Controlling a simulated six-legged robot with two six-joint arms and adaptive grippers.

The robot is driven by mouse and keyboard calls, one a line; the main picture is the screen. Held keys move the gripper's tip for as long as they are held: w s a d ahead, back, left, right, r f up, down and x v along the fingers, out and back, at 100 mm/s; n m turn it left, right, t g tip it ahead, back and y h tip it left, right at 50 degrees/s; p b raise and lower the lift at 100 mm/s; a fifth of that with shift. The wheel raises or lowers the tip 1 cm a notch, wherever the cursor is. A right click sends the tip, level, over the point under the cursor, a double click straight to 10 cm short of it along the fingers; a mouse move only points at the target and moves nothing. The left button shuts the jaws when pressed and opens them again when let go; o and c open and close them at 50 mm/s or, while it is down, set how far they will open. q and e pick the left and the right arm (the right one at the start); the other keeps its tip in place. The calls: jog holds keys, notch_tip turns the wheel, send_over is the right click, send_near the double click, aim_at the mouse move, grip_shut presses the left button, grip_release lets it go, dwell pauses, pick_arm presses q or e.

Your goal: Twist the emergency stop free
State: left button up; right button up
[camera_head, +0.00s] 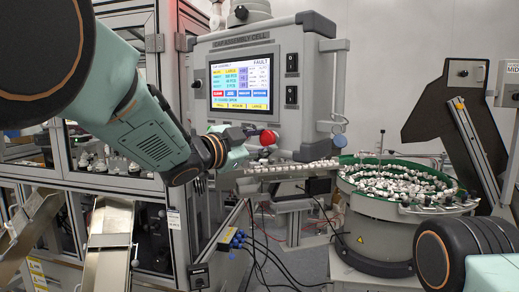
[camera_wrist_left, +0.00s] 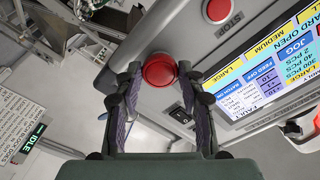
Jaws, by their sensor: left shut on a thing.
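The red emergency stop (camera_head: 268,137) shows as a round red knob below the screen of the grey control panel (camera_head: 290,100) in the head view. My left gripper (camera_head: 252,134) reaches it from the left and hides part of it. In the left wrist view, the red knob (camera_wrist_left: 160,70) sits between the two fingertips of my left gripper (camera_wrist_left: 160,78), which is shut on it. Another red button (camera_wrist_left: 218,10), beside the word STOP, shows on the panel at the top. My right gripper is out of view.
The panel screen (camera_head: 241,82) reads FAULT. A bowl feeder (camera_head: 375,237) with a green rim and many small white caps stands to the right, with a track (camera_head: 290,168) running left from it. Metal chutes (camera_head: 107,245) stand at the lower left.

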pick_arm(q)
jog(key=shift+w+d+r+m+b, duration=0.15)
jog(key=shift+r+m+b, duration=0.2)
jog(key=shift+m, duration=0.25)
jog(key=o, duration=1.2)
jog(key=shift+f, duration=0.2)
jog(key=shift+c, duration=0.2)
